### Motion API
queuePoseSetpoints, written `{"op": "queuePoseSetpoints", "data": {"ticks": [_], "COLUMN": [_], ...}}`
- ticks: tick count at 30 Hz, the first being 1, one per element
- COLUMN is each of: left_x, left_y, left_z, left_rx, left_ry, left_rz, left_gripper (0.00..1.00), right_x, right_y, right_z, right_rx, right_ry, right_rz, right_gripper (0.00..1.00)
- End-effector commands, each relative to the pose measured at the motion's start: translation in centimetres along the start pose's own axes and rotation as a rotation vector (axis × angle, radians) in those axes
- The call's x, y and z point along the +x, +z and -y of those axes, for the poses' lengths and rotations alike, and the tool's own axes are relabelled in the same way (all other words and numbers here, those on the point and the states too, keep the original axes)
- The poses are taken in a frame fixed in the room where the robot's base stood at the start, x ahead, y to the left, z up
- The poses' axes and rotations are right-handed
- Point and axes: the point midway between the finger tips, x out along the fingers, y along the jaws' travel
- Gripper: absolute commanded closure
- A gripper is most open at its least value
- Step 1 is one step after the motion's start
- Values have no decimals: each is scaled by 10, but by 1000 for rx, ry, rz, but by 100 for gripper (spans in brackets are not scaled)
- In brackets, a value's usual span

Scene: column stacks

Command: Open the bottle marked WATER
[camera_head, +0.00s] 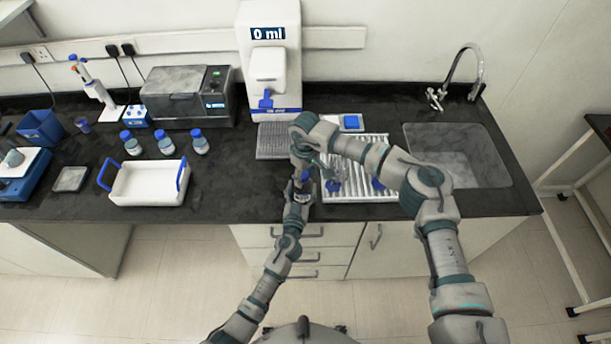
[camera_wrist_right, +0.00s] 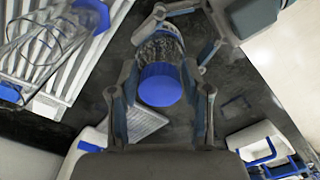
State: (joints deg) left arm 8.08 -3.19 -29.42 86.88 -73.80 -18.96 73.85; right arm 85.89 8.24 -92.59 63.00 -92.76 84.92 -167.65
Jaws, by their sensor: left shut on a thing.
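A clear bottle with a blue cap (camera_wrist_right: 160,85) is held above the counter's front edge; the cap also shows in the head view (camera_head: 304,176). Its label is not readable. My left gripper (camera_head: 299,188) is shut on the bottle's body, and part of it shows beyond the bottle in the right wrist view (camera_wrist_right: 187,28). My right gripper (camera_wrist_right: 158,104) is open, with one finger on each side of the cap and gaps between. In the head view the right gripper (camera_head: 304,163) is just above the cap, partly hidden by the arm.
Three blue-capped bottles (camera_head: 165,142) stand at the left behind a white tray (camera_head: 146,183) with blue handles. A white drain rack (camera_head: 355,196) with blue-based glassware is right of my grippers. A dispenser reading 0 ml (camera_head: 270,60) stands behind. The sink (camera_head: 457,153) is at the right.

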Motion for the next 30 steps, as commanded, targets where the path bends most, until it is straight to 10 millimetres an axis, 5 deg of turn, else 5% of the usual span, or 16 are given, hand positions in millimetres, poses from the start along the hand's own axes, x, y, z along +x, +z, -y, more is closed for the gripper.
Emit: {"op": "queuePoseSetpoints", "data": {"ticks": [13, 24, 30], "left_x": [-1, 0, 0], "left_y": [0, 0, 0], "left_z": [0, 1, 1], "left_rx": [-2, -2, -2], "left_ry": [-1, -3, -4], "left_rz": [0, 0, 1], "left_gripper": [100, 100, 100], "right_x": [-6, -46, -48], "right_y": [0, 1, -1], "right_z": [2, 2, 2], "right_rx": [0, 4, 183], "right_ry": [-2, -3, -3], "right_rz": [-1, 2, 2], "right_gripper": [34, 32, 32]}}
